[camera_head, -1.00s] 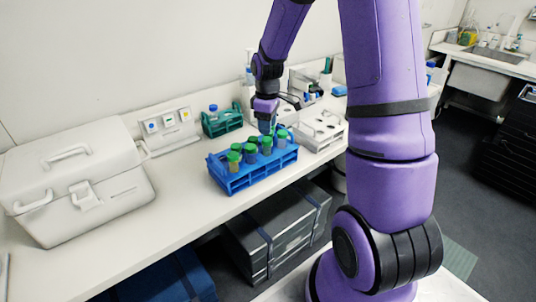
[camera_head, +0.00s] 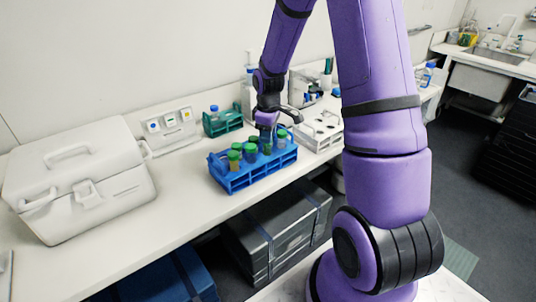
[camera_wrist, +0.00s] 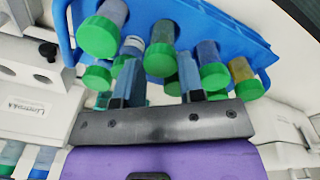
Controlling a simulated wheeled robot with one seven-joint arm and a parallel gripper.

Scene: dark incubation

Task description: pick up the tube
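A blue rack (camera_head: 240,183) on the bench holds several green-capped tubes. It also shows in the wrist view (camera_wrist: 225,22). My gripper (camera_head: 267,138) points down over the back part of this rack, among the caps. In the wrist view my gripper (camera_wrist: 160,62) has its two fingers apart, with one green-capped tube (camera_wrist: 160,60) between them. I cannot see clear contact between the fingers and its cap. Other green-capped tubes stand on both sides, such as one at the left (camera_wrist: 100,38) and one at the right (camera_wrist: 213,75). In the head view my gripper partly hides the back tubes.
A small green rack (camera_head: 222,123) with a blue-capped item stands behind. A white rack with holes (camera_head: 322,137) sits close on the right. A white lidded box (camera_head: 85,185) fills the left.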

